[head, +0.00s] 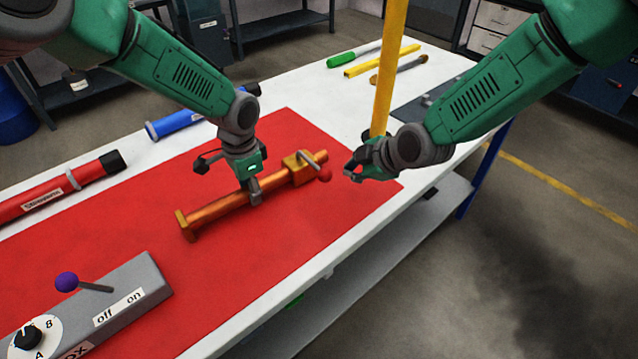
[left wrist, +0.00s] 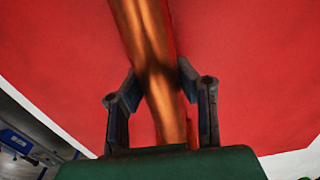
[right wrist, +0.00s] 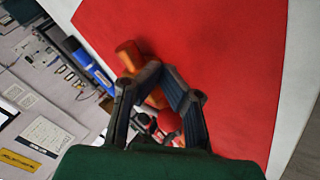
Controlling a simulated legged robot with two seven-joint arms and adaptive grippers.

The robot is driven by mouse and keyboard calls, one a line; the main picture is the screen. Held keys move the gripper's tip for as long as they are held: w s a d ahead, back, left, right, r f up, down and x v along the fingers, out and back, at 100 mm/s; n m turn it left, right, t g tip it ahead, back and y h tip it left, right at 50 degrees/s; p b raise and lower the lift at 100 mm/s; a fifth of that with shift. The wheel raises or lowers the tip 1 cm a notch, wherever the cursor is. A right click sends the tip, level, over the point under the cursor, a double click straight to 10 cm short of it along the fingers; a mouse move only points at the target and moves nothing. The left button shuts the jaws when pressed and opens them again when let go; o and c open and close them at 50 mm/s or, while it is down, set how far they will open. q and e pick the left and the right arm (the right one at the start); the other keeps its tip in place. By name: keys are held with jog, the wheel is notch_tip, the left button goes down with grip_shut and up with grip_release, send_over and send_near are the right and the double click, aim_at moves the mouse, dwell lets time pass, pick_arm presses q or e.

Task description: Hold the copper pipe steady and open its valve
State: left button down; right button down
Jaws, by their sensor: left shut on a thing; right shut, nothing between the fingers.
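The copper pipe (head: 220,207) lies over the red mat, with a brass valve block (head: 297,172) near its right end. The valve has a grey lever with a red ball knob (head: 324,175). My left gripper (head: 254,192) is shut around the middle of the pipe; its fingers straddle the pipe (left wrist: 150,60) in the left wrist view. My right gripper (head: 354,172) is just right of the red knob, apart from it in the head view. In the right wrist view the right fingers (right wrist: 155,75) come together with nothing between them, and partly hide the pipe and the red knob (right wrist: 168,122).
The red mat (head: 130,235) lies on a white table (head: 290,105). A grey switch box (head: 130,290) with a purple-knobbed lever stands at the front left. Red (head: 60,187) and blue (head: 185,122) tubes lie behind. A yellow post (head: 388,70) rises behind my right gripper.

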jog(key=shift+s+d+f+n+t+y, duration=0.15)
jog(key=shift+s+f+n+t+y, duration=0.3)
jog(key=shift+f+t, duration=0.4)
jog(key=s+t, duration=0.1)
jog(key=s, duration=0.1)
jog(key=s+a+n+t+y, duration=0.1)
jog(key=s, duration=0.1)
jog(key=s+a+r+n+t+y, duration=0.1)
jog(key=s, duration=0.1)
jog(key=shift+s+t+y, duration=0.25)
jog(key=s+r+t, duration=0.1)
jog(key=s, duration=0.2)
jog(key=s+a+r+n, duration=0.1)
jog(key=s, duration=0.2)
jog(key=s+a+t, duration=0.1)
jog(key=s, duration=0.2)
jog(key=shift+s+a+r+n+t+y, duration=0.1)
jog(key=shift+r+n+t+y, duration=0.2)
jog(key=shift+r, duration=0.1)
jog(key=shift+s+r, duration=0.2)
jog(key=shift+s, duration=0.05)
